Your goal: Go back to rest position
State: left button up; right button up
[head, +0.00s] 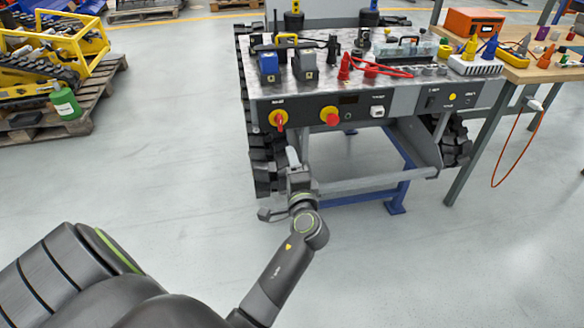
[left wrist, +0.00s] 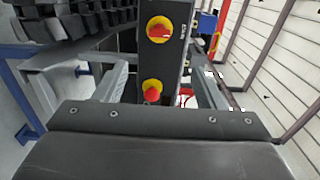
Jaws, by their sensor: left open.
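My left gripper (head: 293,160) is in front of the tracked carrier's control panel (head: 350,108), below the red knobs. In the left wrist view its two grey fingers (left wrist: 160,76) stand apart with nothing held between them. That view is turned on its side, so the panel (left wrist: 172,55) runs upright between and beyond the fingers. I cannot tell the exact gap to the panel, and no contact is clear. My right gripper is in neither view.
The carrier's panel has a red rotary switch (head: 279,119) and a red knob (head: 331,116) on yellow discs. Its top (head: 320,88) holds several parts. A wooden bench (head: 545,72) stands right, with an orange cable (head: 505,165) hanging. A pallet (head: 85,115) is left. The floor between is clear.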

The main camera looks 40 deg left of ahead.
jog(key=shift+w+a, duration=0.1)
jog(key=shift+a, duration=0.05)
